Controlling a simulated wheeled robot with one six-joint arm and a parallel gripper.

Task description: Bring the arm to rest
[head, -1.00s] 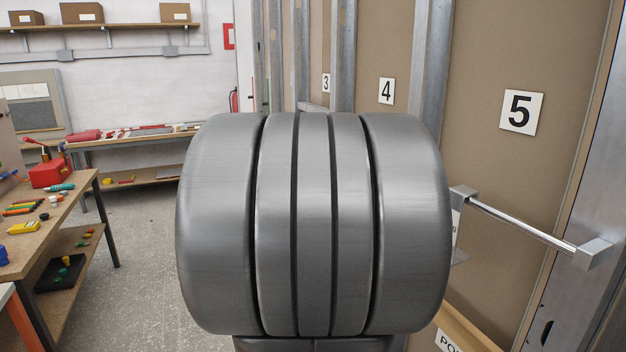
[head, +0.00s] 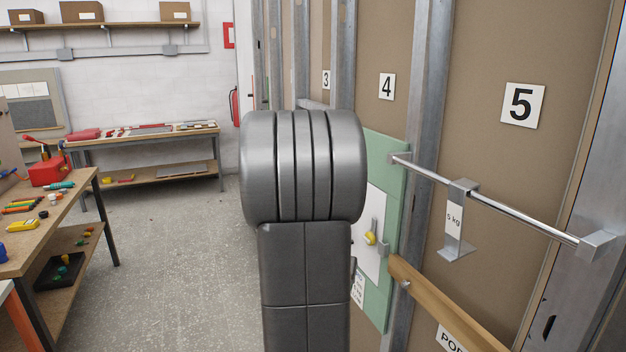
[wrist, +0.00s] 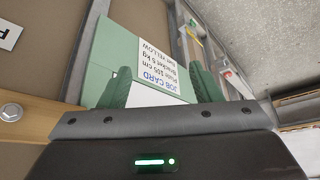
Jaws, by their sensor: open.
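My gripper (wrist: 159,80) shows in the wrist view as two green fingers held apart, with nothing seen between them but a white job card (wrist: 160,62) beyond. The card's print is upside down there. In the head view my grey arm stands upright in the middle, and its rounded joint hides part of the wall. My gripper itself is hidden in the head view.
Right of my arm are a green board (head: 394,210), a metal rail (head: 510,212) with a "5 kg" bracket (head: 455,222), and a wooden bar (head: 425,287). A workbench (head: 60,226) stands left. Grey floor (head: 180,270) between is clear.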

